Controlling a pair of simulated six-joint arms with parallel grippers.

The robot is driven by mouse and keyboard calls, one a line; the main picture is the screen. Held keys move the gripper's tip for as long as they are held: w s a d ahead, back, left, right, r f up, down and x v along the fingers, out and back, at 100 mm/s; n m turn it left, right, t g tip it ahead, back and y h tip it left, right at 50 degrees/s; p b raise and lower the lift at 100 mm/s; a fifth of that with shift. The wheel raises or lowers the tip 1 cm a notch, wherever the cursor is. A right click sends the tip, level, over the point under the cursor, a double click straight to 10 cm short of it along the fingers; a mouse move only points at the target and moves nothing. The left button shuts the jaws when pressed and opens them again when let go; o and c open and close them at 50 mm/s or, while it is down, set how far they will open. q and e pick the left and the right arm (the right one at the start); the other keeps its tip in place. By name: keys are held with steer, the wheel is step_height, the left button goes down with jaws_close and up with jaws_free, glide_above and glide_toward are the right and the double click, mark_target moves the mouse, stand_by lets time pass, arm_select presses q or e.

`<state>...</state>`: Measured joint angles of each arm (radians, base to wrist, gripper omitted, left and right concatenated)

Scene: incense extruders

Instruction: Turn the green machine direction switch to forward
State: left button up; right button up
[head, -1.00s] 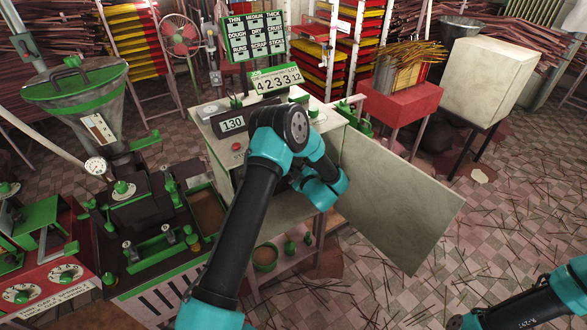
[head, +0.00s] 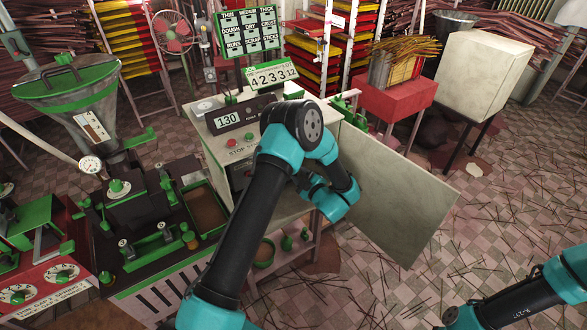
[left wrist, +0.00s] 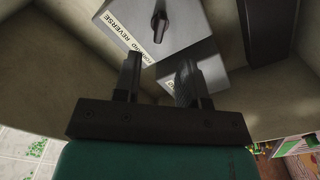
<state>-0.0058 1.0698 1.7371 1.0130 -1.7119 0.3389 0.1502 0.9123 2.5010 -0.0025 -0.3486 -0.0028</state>
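In the left wrist view, a dark knob switch (left wrist: 159,27) sits on a grey box (left wrist: 195,30). A white label (left wrist: 140,40) beside it shows the word REVERSE; the rest of the label is cut off or hard to read. My left gripper (left wrist: 160,78) is open, with nothing visible between its two dark fingers. The knob lies beyond the fingertips, apart from them. In the head view my left arm hides its gripper and the switch behind the elbow, at the pale cabinet (head: 210,135). My right gripper is outside the frames; only its arm shows at the lower right.
The cabinet's open door panel (head: 390,195) stands to the right of my left arm. A dark green-trimmed machine (head: 150,215) is to the left. In the left wrist view, pale walls surround the box, with a dark block (left wrist: 278,30) at right.

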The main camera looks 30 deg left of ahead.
arm_select(q)
steer(key=v, duration=0.9)
steer(key=shift+s+d, duration=0.2)
steer(key=shift+d, duration=0.15)
steer(key=s+f+m+h, duration=0.4)
steer(key=f+m+h, duration=0.7)
steer(key=f+h, duration=0.15)
steer(key=s+d+f+m+g+h, duration=0.1)
steer(key=s+m+g+h, duration=0.2)
steer(key=s, duration=0.6)
steer(key=s+d+f+m+g+h, duration=0.1)
steer(key=s+m+g+h, duration=0.3)
steer(key=s, duration=0.6)
steer(key=shift+s+d+m, duration=0.25)
steer(key=shift+d+m, duration=0.3)
steer(key=shift+m, duration=0.45)
